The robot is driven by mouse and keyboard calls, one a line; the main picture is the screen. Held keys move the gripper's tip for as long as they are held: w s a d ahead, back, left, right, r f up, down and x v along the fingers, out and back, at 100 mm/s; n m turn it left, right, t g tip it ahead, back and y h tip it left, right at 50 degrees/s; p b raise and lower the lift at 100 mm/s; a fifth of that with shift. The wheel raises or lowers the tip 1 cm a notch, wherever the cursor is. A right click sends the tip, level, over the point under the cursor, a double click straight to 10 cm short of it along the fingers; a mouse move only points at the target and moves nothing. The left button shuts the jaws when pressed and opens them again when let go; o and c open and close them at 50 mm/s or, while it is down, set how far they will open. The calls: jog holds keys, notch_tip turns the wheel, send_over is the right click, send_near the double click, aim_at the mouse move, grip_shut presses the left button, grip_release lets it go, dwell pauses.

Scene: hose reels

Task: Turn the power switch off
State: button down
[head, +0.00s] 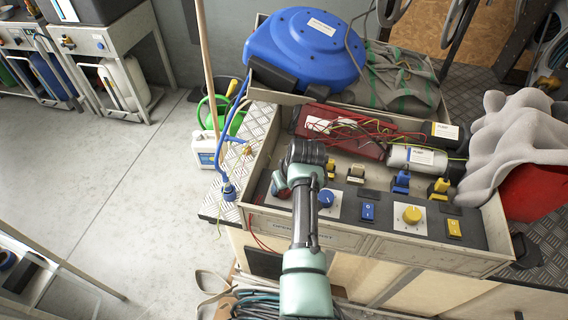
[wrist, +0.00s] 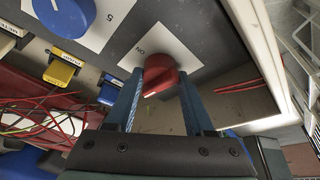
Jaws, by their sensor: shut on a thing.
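A red rotary switch knob (wrist: 158,72) sits on a white label plate (wrist: 178,48) marked with what reads as ON, upside down in the wrist view. A white pointer line shows on the knob's near face. My gripper (wrist: 161,78) has one blue finger on each side of the knob and is shut on it. In the head view my arm reaches over the left end of the control panel (head: 385,228) and covers most of the gripper and knob.
A blue knob (head: 326,197), blue rocker switch (head: 367,211), yellow knob (head: 412,214) and yellow rocker (head: 454,228) lie right along the panel. Behind are red and grey cylinders with loose wires and a blue hose reel (head: 305,50). Open floor (head: 100,190) is left.

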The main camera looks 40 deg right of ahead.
jog(key=shift+d+r+n, duration=0.15)
jog(key=shift+d+n, duration=0.05)
jog(key=shift+n, duration=0.4)
jog(key=shift+c, duration=2.4)
grip_release()
jog(key=shift+o, duration=0.9)
jog(key=shift+y, duration=0.3)
jog(key=shift+a, duration=0.1)
jog(key=p+v, duration=0.1)
jog(key=v, duration=1.1)
jog(key=shift+s+r+p, duration=0.2)
jog(key=shift+r+p, duration=0.15)
jog(key=shift+p, duration=0.05)
